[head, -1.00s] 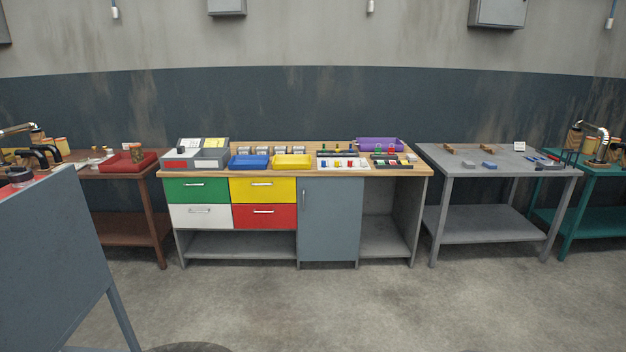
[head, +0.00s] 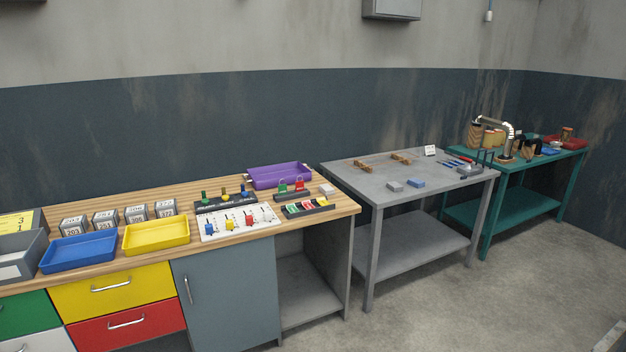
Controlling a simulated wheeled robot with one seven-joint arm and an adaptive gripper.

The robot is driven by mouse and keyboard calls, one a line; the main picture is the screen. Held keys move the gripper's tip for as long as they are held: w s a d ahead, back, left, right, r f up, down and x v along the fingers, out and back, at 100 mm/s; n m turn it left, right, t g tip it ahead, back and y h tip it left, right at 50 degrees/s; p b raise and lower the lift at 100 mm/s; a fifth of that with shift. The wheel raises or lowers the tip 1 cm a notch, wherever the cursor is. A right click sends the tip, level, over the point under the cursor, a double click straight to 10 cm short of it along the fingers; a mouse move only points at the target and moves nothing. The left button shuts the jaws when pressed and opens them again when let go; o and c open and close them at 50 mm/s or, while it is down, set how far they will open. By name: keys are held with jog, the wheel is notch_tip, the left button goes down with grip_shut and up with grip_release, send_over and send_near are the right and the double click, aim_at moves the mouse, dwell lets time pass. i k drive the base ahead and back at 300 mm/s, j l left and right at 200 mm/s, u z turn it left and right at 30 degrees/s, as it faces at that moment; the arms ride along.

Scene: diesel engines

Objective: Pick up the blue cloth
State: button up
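A small blue folded-looking piece (head: 416,183) lies flat on the front part of the grey metal table (head: 375,187); it may be the blue cloth, but it is too small to be sure. A similar grey piece (head: 394,186) lies just to its left. Another small blue item (head: 550,151) lies on the teal table (head: 575,152) at the right, too small to identify. My gripper is not in view.
The wooden workbench (head: 345,207) at left holds a blue tray (head: 78,251), a yellow tray (head: 156,235) and a purple bin (head: 278,176). Wooden pieces (head: 401,158) and blue-handled tools (head: 452,162) lie on the grey table. Floor (head: 430,310) before it is clear.

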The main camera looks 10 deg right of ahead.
aim_at(417, 184)
jog(key=i+l+z, duration=0.3)
jog(key=i+z, duration=0.15)
jog(key=i, duration=0.35)
jog(key=i+z, duration=0.45)
jog(key=i, duration=0.35)
jog(key=i+j+z, duration=0.3)
jog(key=i+z, duration=0.15)
jog(key=i, duration=0.35)
jog(key=i+l+u, duration=0.2)
jog(key=i, duration=0.25)
jog(key=i+l+u, duration=0.2)
jog(key=i, duration=0.3)
jog(key=i+l+u, duration=0.15)
jog(key=i, duration=0.3)
jog(key=i+l+u, duration=0.2)
jog(key=i, duration=0.25)
jog(key=l, duration=0.1)
